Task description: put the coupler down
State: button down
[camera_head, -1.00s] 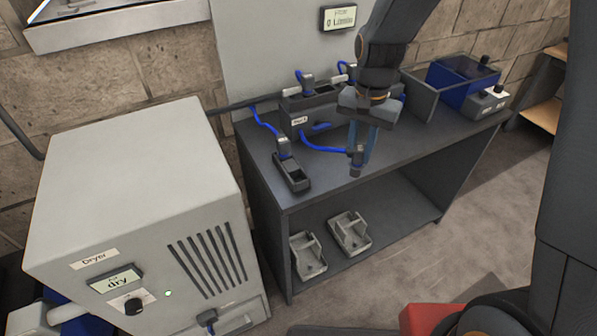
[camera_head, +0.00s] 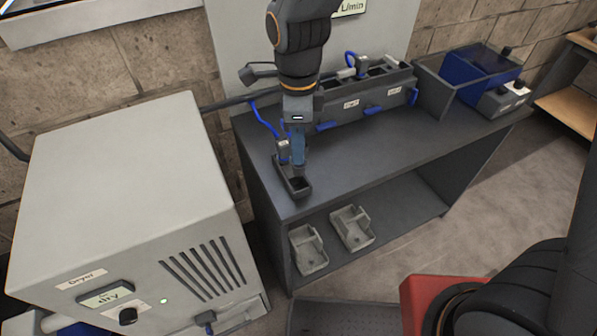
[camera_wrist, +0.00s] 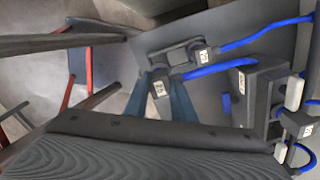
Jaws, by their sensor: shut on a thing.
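My gripper (camera_head: 298,160) is shut on a small dark coupler (camera_wrist: 160,87) with a white label, seen between the blue fingers in the wrist view. A blue hose runs from it to the right. In the head view the fingers mostly hide this coupler. They point down over the dark two-slot holder (camera_head: 301,189) at the bench's left front. Another labelled coupler (camera_head: 283,147) with a blue hose stands at the holder's back end; it also shows in the wrist view (camera_wrist: 204,55). I cannot tell whether the held coupler touches the holder.
A dark block with labels and blue levers (camera_head: 352,104) stands along the back of the bench (camera_head: 390,155). The grey dryer (camera_head: 125,190) stands close at the left. The bench's middle is clear.

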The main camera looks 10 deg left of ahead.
aim_at(299, 168)
jog(key=shift+f+p, duration=0.65)
jog(key=shift+f, duration=2.95)
jog(key=shift+f, duration=0.2)
jog(key=c, duration=1.5)
grip_release()
jog(key=shift+r, duration=0.1)
notch_tip(299, 168, up, 12)
jog(key=shift+r+b, duration=0.15)
jog(key=shift+b, duration=1.1)
jog(key=s+d+f+n, duration=0.1)
jog(key=d+n, duration=0.4)
jog(key=d, duration=0.3)
jog(key=d+f+n+t, duration=0.1)
jog(key=d+n, duration=0.5)
jog(key=d, duration=0.2)
jog(key=s+d+f+n, duration=0.1)
jog(key=d+n, duration=0.5)
jog(key=d, duration=0.2)
jog(key=shift+s+d+f, duration=0.1)
jog(key=shift+s+f, duration=0.2)
jog(key=shift+f, duration=0.05)
jog(key=shift+f, duration=0.1)
